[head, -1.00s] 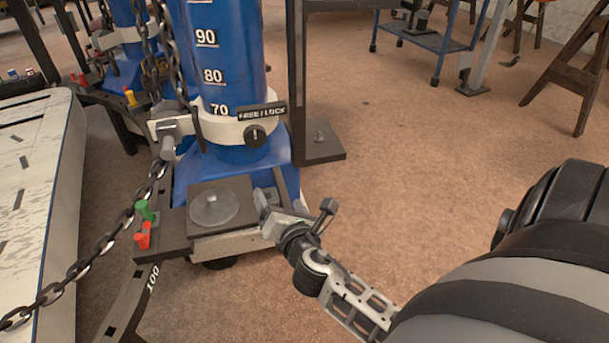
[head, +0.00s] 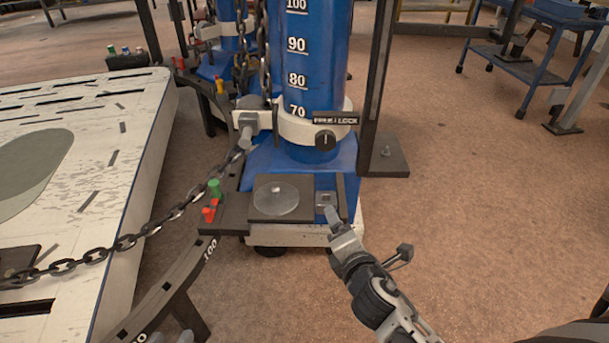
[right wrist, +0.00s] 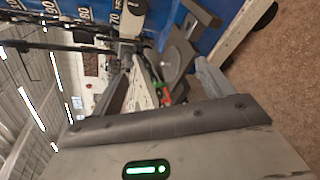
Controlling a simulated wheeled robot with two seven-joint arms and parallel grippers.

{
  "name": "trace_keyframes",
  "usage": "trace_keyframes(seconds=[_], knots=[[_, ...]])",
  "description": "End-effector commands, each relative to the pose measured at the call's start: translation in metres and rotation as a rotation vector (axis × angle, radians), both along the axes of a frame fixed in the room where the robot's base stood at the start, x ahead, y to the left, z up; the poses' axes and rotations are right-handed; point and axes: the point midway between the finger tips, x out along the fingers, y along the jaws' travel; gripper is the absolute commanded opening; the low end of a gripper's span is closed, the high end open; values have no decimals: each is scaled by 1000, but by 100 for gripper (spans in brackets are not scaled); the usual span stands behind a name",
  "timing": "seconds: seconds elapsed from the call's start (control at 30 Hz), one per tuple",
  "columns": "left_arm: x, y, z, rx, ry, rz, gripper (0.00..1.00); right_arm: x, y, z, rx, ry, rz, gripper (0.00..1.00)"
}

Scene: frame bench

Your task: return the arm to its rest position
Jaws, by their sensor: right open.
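My right gripper (right wrist: 209,77) is open; in the right wrist view a grey-blue finger shows beyond a grey housing with a green light. I see nothing held in it. Only a dark bit of what seems to be my right arm (head: 580,334) shows at the bottom right corner.
The blue tower (head: 316,60) stands at centre, with a chain (head: 150,229) running left over the pale bench (head: 125,185). A curved dark rail (head: 180,277) lies in front. A blue trolley (head: 530,60) is at the back right. The brown floor on the right is clear.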

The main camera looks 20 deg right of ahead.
Motion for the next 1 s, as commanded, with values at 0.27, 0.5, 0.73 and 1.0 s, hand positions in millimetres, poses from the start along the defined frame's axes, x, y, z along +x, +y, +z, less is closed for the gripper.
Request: trace_keyframes(seconds=[0.27,0.5,0.73,1.0], knots=[[-2,7,-1,16,10,21,36,-18,17,-4,278,5,-34,79],[-12,32,-14,86,43,90,36,-85,86,-4,1322,95,-305,79],[-20,46,-24,125,56,121,36,-119,123,7,1866,186,-555,79],[-20,46,-25,127,55,123,36,-121,125,6,1901,192,-575,79]])
